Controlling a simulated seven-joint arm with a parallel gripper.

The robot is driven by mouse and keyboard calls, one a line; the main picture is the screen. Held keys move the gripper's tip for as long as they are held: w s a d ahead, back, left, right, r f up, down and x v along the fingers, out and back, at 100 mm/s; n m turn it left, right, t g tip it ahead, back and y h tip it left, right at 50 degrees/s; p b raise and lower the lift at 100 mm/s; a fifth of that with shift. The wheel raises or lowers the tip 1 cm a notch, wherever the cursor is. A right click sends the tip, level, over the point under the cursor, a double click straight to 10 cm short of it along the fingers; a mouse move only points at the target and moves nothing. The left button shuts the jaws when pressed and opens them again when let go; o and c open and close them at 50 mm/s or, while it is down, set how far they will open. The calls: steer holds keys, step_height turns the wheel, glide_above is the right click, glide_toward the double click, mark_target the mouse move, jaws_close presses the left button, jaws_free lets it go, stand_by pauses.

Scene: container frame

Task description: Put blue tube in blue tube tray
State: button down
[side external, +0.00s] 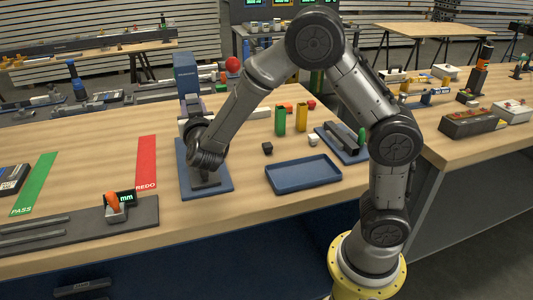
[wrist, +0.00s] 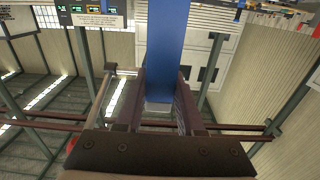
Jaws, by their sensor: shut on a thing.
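In the wrist view, my gripper (wrist: 162,100) is shut on a long, flat-sided blue piece, which I take to be the blue tube (wrist: 166,45). It rises from between the fingers to the top edge of the picture. A shallow, empty blue tray (side external: 303,175) lies on the table to the right of my wrist. The tray is not in the wrist view.
A green tube (side external: 280,121) and a yellow tube (side external: 301,117) stand behind the tray. A small black block (side external: 267,148) lies near its back left corner. The table left of the red strip (side external: 146,160) has clear room.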

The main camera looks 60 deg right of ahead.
steer(key=s+d+f+m+g+h, duration=0.15)
steer(key=s+d, duration=0.25)
steer(key=s, duration=0.5)
steer(key=s+d+f+m+g+h, duration=0.15)
steer(key=s+d, duration=0.25)
steer(key=s, duration=0.5)
steer(key=s+d+f+m+g+h, duration=0.1)
steer(key=s+d+g, duration=0.25)
steer(key=s, duration=0.55)
steer(key=shift+t, duration=0.35)
steer(key=shift+w+f, duration=0.2)
steer(key=shift+f, duration=3.7)
steer(key=shift+f, duration=0.1)
steer(key=c, duration=0.5)
jaws_free()
